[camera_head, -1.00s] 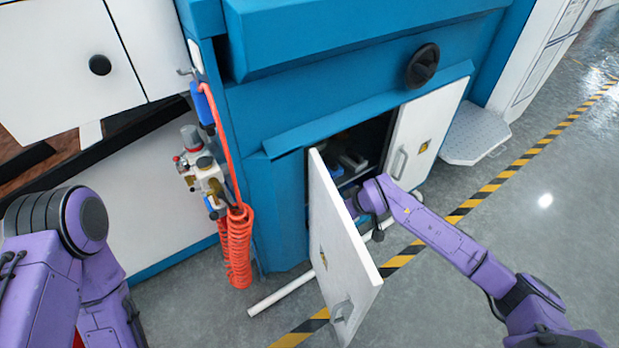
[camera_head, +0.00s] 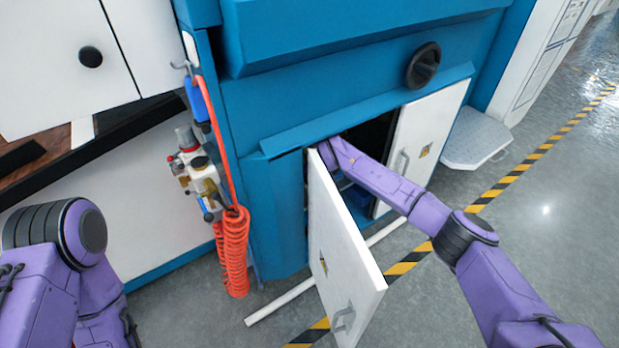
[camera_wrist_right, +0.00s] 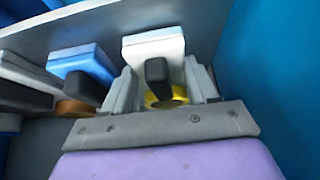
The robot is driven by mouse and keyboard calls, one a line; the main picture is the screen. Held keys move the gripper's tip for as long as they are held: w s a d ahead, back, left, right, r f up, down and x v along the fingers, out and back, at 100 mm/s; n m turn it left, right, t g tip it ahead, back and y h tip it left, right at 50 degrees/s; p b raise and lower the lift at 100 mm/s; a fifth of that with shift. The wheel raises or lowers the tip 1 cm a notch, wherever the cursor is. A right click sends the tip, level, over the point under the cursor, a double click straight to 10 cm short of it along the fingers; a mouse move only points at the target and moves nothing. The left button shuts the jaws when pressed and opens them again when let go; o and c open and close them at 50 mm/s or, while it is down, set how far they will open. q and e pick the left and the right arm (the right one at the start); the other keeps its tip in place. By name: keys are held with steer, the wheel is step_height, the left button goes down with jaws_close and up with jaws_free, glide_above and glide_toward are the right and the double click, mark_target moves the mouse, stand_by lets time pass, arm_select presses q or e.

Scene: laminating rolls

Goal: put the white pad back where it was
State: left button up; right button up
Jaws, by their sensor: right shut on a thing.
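In the right wrist view, the white pad (camera_wrist_right: 152,47) has a black handle and sits between the fingers of my right gripper (camera_wrist_right: 161,82), which is shut on it. The pad is beside a blue-and-white pad (camera_wrist_right: 81,62), near a grey wall; I cannot tell whether it rests on a surface. In the head view, my right arm reaches into the open blue cabinet (camera_head: 285,220), and its gripper is hidden behind the open white door (camera_head: 338,235). Only upper parts of my left arm show at the left; its gripper is out of view.
More grey and dark tools (camera_wrist_right: 25,85) lie left of the blue pad. A second white door (camera_head: 428,135) is at the right of the opening. An orange coiled hose (camera_head: 232,250) hangs left of the cabinet. A white bar (camera_head: 280,302) runs low under the open door.

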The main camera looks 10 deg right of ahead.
steer(key=shift+w+a+f+b, duration=0.1)
steer(key=shift+w+f+b, duration=0.15)
steer(key=shift+w+b, duration=0.15)
steer(key=shift+r, duration=0.15)
arm_select(q)
steer(key=shift+f, duration=0.35)
arm_select(e)
steer(key=o, duration=0.9)
steer(key=shift+r+p, duration=0.15)
steer(key=shift+p, duration=0.3)
arm_select(q)
step_height(320, 180, up, 4)
steer(key=p, duration=0.4)
steer(key=s+d+f+m+g+h+b, duration=0.1)
steer(key=s+f+m+g+b, duration=0.3)
steer(key=f+b, duration=1)
steer(key=shift+s+h+b, duration=0.6)
steer(key=shift+s+b, duration=0.1)
arm_select(e)
steer(key=s+d, duration=0.2)
steer(key=s, duration=0.4)
steer(key=s+d, duration=0.3)
steer(key=s, duration=0.3)
steer(key=s+d, duration=0.2)
steer(key=s, duration=0.5)
steer(key=shift+d+r, duration=0.15)
steer(key=shift+d, duration=0.25)
